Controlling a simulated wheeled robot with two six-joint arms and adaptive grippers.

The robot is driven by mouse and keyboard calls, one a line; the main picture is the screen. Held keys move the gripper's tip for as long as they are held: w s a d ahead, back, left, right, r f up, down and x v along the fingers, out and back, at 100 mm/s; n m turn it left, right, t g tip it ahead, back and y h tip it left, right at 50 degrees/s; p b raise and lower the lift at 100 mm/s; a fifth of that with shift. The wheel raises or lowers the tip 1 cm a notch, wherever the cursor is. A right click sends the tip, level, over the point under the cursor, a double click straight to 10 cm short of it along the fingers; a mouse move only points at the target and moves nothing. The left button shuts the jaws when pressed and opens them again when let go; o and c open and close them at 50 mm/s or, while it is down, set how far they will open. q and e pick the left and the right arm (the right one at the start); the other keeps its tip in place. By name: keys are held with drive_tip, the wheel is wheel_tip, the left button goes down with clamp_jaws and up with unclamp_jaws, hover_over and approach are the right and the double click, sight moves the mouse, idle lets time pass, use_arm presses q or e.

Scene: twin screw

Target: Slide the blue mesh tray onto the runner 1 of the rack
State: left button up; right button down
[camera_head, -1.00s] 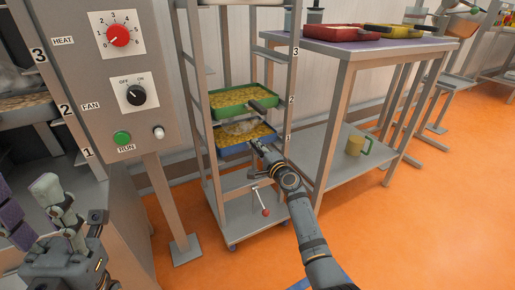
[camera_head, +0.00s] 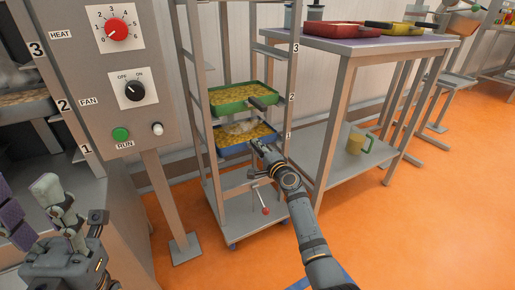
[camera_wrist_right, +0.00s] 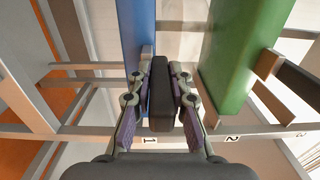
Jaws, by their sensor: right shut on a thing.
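The blue mesh tray (camera_head: 235,149), filled with yellowish pieces, sits in the rack (camera_head: 209,150) at the height of label 1. It lies below the green tray (camera_head: 232,106). My right gripper (camera_head: 258,145) is at the tray's front and shut on its dark handle. In the right wrist view the handle (camera_wrist_right: 160,100) lies between the fingers (camera_wrist_right: 160,118), with the blue tray's wall (camera_wrist_right: 136,35) beyond. Whether the tray's edges rest on the runners is hidden. My left gripper (camera_head: 60,215) is at the lower left, away from the rack; its jaw gap is unclear.
The green tray (camera_wrist_right: 245,50) is close beside the gripper in the wrist view. A control panel post (camera_head: 165,200) stands left of the rack. A table (camera_head: 345,48) with red and yellow trays stands right, with a mug (camera_head: 355,144) on its lower shelf. Orange floor is open at right.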

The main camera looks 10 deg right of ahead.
drive_tip(key=shift+r, duration=0.1)
drive_tip(key=c, duration=1.2)
unclamp_jaws()
drive_tip(key=shift+o, duration=0.2)
drive_tip(key=shift+s+f, duration=0.1)
drive_tip(key=shift+f, duration=0.1)
drive_tip(key=v, duration=1.2)
drive_tip(key=shift+r, duration=0.15)
